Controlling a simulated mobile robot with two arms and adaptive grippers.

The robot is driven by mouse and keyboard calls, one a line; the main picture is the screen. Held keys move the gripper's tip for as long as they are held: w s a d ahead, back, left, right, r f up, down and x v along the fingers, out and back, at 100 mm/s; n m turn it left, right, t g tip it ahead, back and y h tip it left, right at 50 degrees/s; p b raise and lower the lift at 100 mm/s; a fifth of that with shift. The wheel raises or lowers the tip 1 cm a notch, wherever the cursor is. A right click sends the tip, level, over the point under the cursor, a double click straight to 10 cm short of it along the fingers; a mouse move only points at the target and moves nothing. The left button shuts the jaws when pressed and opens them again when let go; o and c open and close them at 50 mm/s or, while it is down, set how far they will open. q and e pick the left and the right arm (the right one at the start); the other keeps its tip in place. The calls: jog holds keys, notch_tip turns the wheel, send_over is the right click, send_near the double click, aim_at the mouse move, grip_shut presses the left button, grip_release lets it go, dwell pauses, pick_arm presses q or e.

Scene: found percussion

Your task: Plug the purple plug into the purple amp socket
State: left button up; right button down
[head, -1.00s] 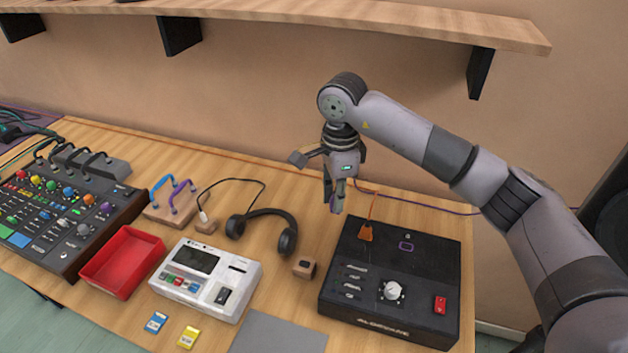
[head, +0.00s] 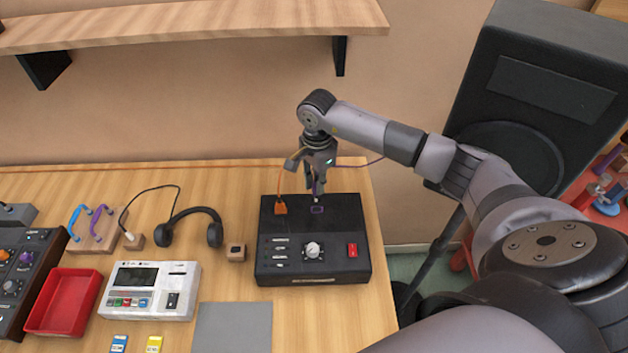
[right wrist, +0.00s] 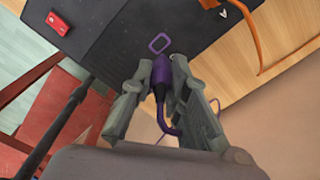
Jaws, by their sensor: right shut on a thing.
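My right gripper (head: 317,188) is above the back edge of the black amp (head: 330,262). In the right wrist view its fingers (right wrist: 160,90) are shut on the purple plug (right wrist: 161,75), whose purple cable trails back below. The purple-outlined amp socket (right wrist: 160,44) lies just beyond the plug's tip, with a gap between them in that view. In the head view the socket (head: 318,210) sits near the amp's back edge, just below the fingers. The plug is hard to make out in the head view. My left gripper is not in view.
An orange plug (head: 280,207) with its cable stands at the amp's back left. A large black speaker (head: 545,110) on a stand is at the right. A wooden shelf (head: 200,25) hangs above. Headphones (head: 188,225), a small wooden block (head: 235,252) and a white device (head: 150,290) lie to the left.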

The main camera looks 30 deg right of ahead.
jog(key=shift+f+b, duration=0.15)
jog(key=shift+b, duration=0.3)
jog(key=b, duration=0.5)
send_over(317, 203)
jog(key=s+a, duration=0.1)
jog(key=s, duration=0.1)
jog(key=shift+a+f, duration=0.15)
jog(key=shift+f, duration=2.55)
jog(key=shift+b, duration=0.55)
jog(key=shift+f+b, duration=0.95)
jog(key=shift+f, duration=0.15)
jog(key=shift+f, duration=0.35)
jog(key=c, duration=1.5)
grip_release()
jog(key=shift+o, duration=0.2)
jog(key=shift+r, duration=0.1)
